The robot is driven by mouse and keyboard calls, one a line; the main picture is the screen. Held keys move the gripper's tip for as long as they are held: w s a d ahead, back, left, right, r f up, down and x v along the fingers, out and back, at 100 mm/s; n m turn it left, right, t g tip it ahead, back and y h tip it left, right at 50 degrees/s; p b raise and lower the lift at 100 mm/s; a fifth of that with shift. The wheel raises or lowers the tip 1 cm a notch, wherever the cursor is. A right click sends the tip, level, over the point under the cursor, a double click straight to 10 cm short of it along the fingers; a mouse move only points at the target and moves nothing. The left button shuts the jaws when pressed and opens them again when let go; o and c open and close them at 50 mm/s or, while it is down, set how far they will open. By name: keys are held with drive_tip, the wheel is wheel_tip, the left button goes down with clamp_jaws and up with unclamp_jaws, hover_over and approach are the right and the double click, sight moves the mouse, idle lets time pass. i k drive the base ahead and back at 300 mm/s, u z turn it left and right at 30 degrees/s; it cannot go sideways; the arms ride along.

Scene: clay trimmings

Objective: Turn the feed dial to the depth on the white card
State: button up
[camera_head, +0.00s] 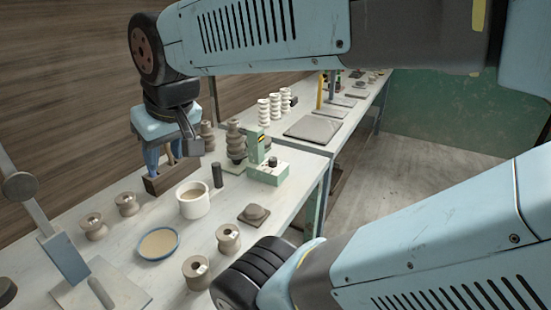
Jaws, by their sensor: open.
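A small pale green machine (262,183) stands near the right end of the near bench, with a grey-brown ribbed clay piece (236,142) at its left. A dark round knob (273,161), which looks like the feed dial, sits on top of its low box. A small pale patch (283,168) beside the knob may be the white card; no writing is readable. My gripper (164,162) points down, open and empty, left of the machine and apart from it. Its blue fingers show just above or in front of a brown wooden block. The dial's markings are too small to read.
The wooden block (180,178), a white pot (193,201), a dark cylinder (217,175), a blue-rimmed dish (158,243) and several clay spools stand on the near bench (135,215). White ribbed pieces (264,112) and a grey slab (314,130) lie on the far bench.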

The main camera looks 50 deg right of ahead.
sight(273, 161)
drive_tip(key=i, duration=0.15)
drive_tip(key=z, duration=1.75)
drive_tip(key=k, duration=1.05)
drive_tip(key=z, duration=0.25)
drive_tip(key=i, duration=0.5)
